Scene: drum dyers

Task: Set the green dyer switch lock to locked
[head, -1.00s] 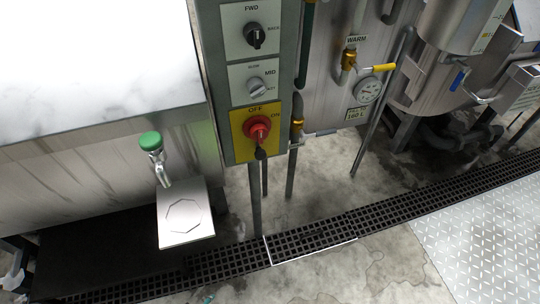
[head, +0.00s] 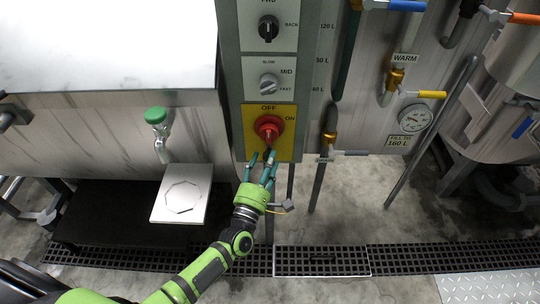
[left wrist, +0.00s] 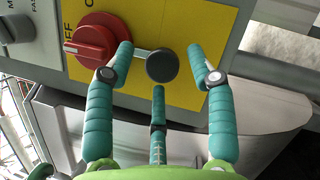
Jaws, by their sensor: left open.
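The red rotary switch (head: 268,127) sits on a yellow plate marked OFF and ON, low on the grey-green control panel (head: 228,60). In the left wrist view, the red switch (left wrist: 100,45) is at upper left, and a metal stem leads from its side to a dark round knob (left wrist: 162,65). I take this knob to be the switch lock. My left gripper (head: 262,160) is open just below the switch. In the left wrist view, the open fingers (left wrist: 165,62) are either side of the knob; contact is unclear. My right gripper is out of view.
Two knobs (head: 268,28) sit higher on the panel. A green-capped tap (head: 156,118) and a square plate (head: 181,194) are left of the panel. Pipes with a yellow-handled valve (head: 420,94) and a gauge (head: 415,118) are on the right. A floor grate (head: 320,262) runs below.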

